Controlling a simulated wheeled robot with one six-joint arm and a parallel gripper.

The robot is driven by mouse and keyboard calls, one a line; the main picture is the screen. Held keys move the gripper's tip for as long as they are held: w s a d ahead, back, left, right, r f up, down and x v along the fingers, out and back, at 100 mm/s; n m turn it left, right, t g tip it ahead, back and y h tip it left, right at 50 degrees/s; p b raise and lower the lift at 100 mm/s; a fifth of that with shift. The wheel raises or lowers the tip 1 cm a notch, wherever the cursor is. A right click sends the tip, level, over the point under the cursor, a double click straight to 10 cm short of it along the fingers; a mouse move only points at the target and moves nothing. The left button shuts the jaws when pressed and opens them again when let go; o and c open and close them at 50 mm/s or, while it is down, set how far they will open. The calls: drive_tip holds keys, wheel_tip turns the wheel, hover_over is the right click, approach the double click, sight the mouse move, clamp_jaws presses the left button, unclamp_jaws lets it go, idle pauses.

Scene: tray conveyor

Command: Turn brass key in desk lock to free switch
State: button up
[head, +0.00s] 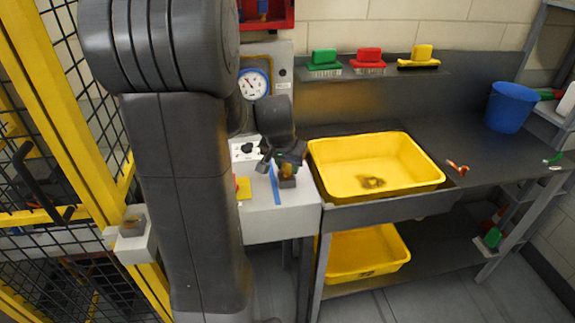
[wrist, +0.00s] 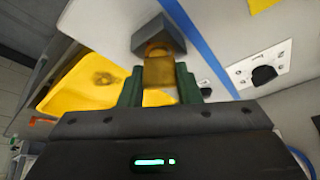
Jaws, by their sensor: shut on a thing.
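The brass key (wrist: 158,70) stands in the grey lock block (wrist: 157,35) in the wrist view. My gripper (wrist: 160,84) is shut on the key's bow, with a green finger on each side of it. In the head view my gripper (head: 285,163) is over the right part of the light grey desk (head: 256,222), with the lock block (head: 288,183) just below it. A white plate with a black switch (wrist: 264,75) lies on the desk; the switch also shows in the head view (head: 247,148). The key's tip is hidden in the lock.
A blue strip (wrist: 205,45) runs across the desk between lock and switch. A yellow tray (head: 330,169) stands on the dark bench right of the desk. A gauge (head: 253,84) is behind. Yellow mesh fencing (head: 40,60) stands at the left.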

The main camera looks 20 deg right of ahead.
drive_tip(key=shift+f+m+g+h+b, duration=0.15)
drive_tip(key=shift+m+g+h+b, duration=0.2)
drive_tip(key=shift+m+b, duration=1.1)
drive_tip(key=shift+m+g+h+b, duration=0.25)
drive_tip(key=shift+m+g+b, duration=0.3)
drive_tip(key=shift+m+b, duration=1.25)
drive_tip(key=shift+m, duration=0.15)
drive_tip(key=shift+m+g+b, duration=0.35)
drive_tip(key=shift+m+g, duration=0.15)
drive_tip(key=shift+m, duration=0.7)
drive_tip(key=shift+a+m+g+b, duration=0.1)
drive_tip(key=shift+m+g+b, duration=0.45)
drive_tip(key=shift+m, duration=0.95)
drive_tip(key=o, duration=1.2)
drive_tip(key=shift+c, duration=0.2)
